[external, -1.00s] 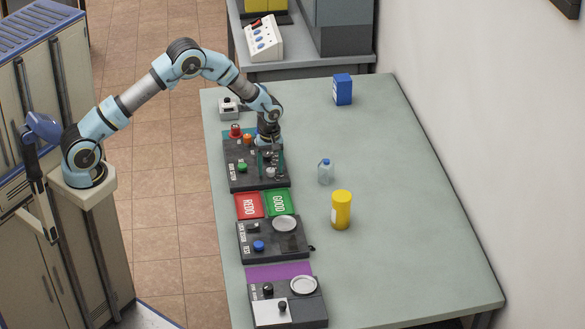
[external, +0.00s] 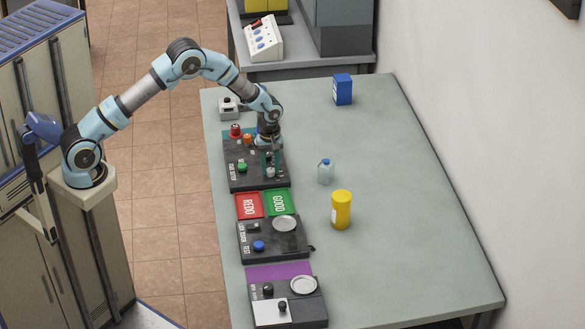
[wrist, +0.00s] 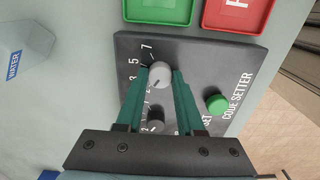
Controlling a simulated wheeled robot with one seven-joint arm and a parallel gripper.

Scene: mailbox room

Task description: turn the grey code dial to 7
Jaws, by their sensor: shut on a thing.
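The grey code dial (wrist: 160,76) is a round knob on the dark code setter panel (wrist: 128,48). In the wrist view the numbers 5 and 7 show beside it. I cannot tell surely which number its pointer meets. My gripper (wrist: 160,78) is shut on the dial, with one green finger on each side. In the external view my gripper (external: 270,162) points down at the panel (external: 240,181), and the dial (external: 270,171) is small between the fingertips.
A green button (wrist: 216,104) and a darker knob (wrist: 155,124) sit on the same panel. Red and green trays (external: 249,206) lie beside it. A water bottle (external: 325,172) and a yellow bottle (external: 341,210) stand to the right. The table's right side is mostly clear.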

